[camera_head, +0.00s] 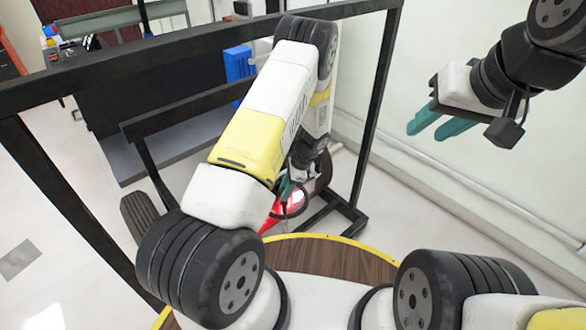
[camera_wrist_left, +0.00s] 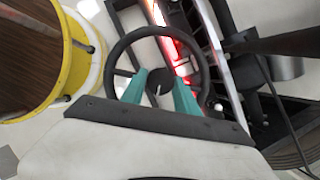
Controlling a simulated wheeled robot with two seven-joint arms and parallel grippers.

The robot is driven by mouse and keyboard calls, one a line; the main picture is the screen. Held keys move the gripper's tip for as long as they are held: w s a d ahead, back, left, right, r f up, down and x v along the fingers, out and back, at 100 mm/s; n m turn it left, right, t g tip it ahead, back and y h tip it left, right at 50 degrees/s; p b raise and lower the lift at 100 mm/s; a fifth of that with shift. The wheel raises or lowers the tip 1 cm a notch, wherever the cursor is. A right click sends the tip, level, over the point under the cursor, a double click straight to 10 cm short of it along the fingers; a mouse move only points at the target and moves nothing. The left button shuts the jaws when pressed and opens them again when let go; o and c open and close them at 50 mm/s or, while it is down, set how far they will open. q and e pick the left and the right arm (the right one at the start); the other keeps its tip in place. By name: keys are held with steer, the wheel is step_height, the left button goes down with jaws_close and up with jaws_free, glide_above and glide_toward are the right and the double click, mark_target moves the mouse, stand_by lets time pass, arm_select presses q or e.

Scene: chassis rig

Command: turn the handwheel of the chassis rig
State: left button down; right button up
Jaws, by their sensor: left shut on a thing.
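The handwheel is a black ring with a dark round hub; in the left wrist view its hub (camera_wrist_left: 160,78) sits between my teal fingers and its rim (camera_wrist_left: 118,48) arches around them. In the head view the handwheel (camera_head: 298,208) is small and partly hidden by my left arm, in front of a red lit part. My left gripper (camera_head: 287,188) reaches down to it; in the left wrist view (camera_wrist_left: 160,84) it is shut on the hub, one finger each side. My right gripper (camera_head: 425,134) is raised at the right, empty, its two teal fingers apart.
A black frame (camera_head: 382,100) of bars stands around my left arm. A black tyre (camera_head: 140,218) is at the left. A round wooden surface with a yellow edge (camera_head: 325,238) is in front of me. A white wall (camera_head: 480,190) with a pipe runs along the right.

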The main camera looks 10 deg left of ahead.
mark_target(293, 200)
arm_select(q)
steer(key=m+t, duration=0.1)
steer(key=m, duration=0.3)
steer(key=shift+s+m+t, duration=0.1)
steer(key=shift+m+t, duration=0.3)
steer(key=c, duration=0.9)
jaws_free()
steer(key=v, duration=0.8)
steer(key=shift+f, duration=0.1)
steer(key=shift+s, duration=0.15)
